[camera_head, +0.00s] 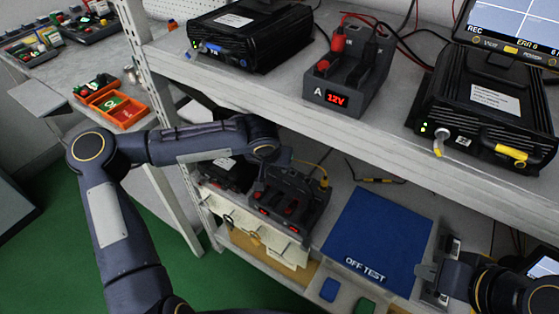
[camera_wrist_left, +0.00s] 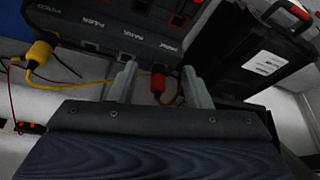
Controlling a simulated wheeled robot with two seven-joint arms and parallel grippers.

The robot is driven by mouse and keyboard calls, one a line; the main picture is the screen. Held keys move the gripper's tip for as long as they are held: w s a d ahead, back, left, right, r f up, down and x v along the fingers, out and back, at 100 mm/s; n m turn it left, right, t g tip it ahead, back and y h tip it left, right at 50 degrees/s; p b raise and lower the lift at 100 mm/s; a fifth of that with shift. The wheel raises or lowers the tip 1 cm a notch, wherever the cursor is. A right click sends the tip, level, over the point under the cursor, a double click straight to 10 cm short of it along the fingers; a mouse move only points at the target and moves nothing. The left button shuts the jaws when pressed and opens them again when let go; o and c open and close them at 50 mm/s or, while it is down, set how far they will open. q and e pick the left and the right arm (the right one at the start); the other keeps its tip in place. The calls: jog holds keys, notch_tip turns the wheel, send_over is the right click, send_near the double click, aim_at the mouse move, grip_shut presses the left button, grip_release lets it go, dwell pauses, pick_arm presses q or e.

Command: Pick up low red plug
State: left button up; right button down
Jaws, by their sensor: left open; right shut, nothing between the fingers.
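A red plug (camera_wrist_left: 159,84) with a red-sleeved cable shows in the left wrist view, at the front of a dark socket unit (camera_wrist_left: 100,22). My left gripper (camera_wrist_left: 159,70) is open, with one finger on each side of the red plug; I cannot tell whether they touch it. In the head view the dark socket unit (camera_head: 311,203) stands on the lower shelf under my left wrist, which hides part of it. A yellow plug (camera_wrist_left: 40,52) sits at the unit's left in the wrist view. My right gripper (camera_head: 428,274) is shut and empty at the lower right.
A blue mat (camera_head: 378,235) marked OFF TEST lies right of the unit. A black case (camera_wrist_left: 262,48) stands close on the right in the wrist view. The upper shelf (camera_head: 385,135) overhangs and holds a 12V unit (camera_head: 345,75) with another red plug (camera_head: 338,40).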

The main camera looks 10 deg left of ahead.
pick_arm(q)
jog(key=shift+w, duration=1.05)
jog(key=w, duration=0.2)
jog(key=shift+w+d+p, duration=0.2)
jog(key=shift+w+p, duration=0.1)
jog(key=shift+p, duration=0.05)
jog(key=shift+x, duration=1.55)
jog(key=shift+s+a, duration=0.1)
jog(key=shift+c, duration=0.3)
jog(key=c, duration=0.8)
jog(key=shift+c, duration=0.2)
jog(key=shift+r, duration=0.1)
